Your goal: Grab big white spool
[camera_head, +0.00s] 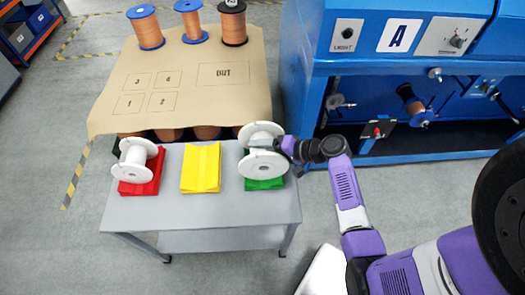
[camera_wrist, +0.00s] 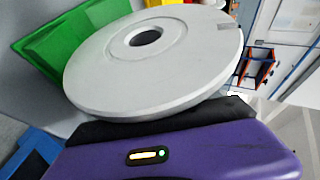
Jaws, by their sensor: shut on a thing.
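The big white spool (camera_head: 262,165) is at the right of the grey table, over the green holder (camera_head: 264,184). My gripper (camera_head: 276,145) reaches it from the right and is shut on its upper part. In the wrist view the spool's round white flange (camera_wrist: 152,58) with its centre hole fills the upper middle, right against the dark finger. The green holder (camera_wrist: 70,42) shows behind it. I cannot tell whether the spool still rests on the holder. Another white spool (camera_head: 138,166) sits on the red holder (camera_head: 140,186) at the left.
The grey table (camera_head: 215,210) also bears an empty yellow holder (camera_head: 201,168). Behind it, a brown board (camera_head: 190,85) carries several copper spools, with others below its front edge. The blue machine (camera_head: 400,75) stands close on the right. The floor at left is clear.

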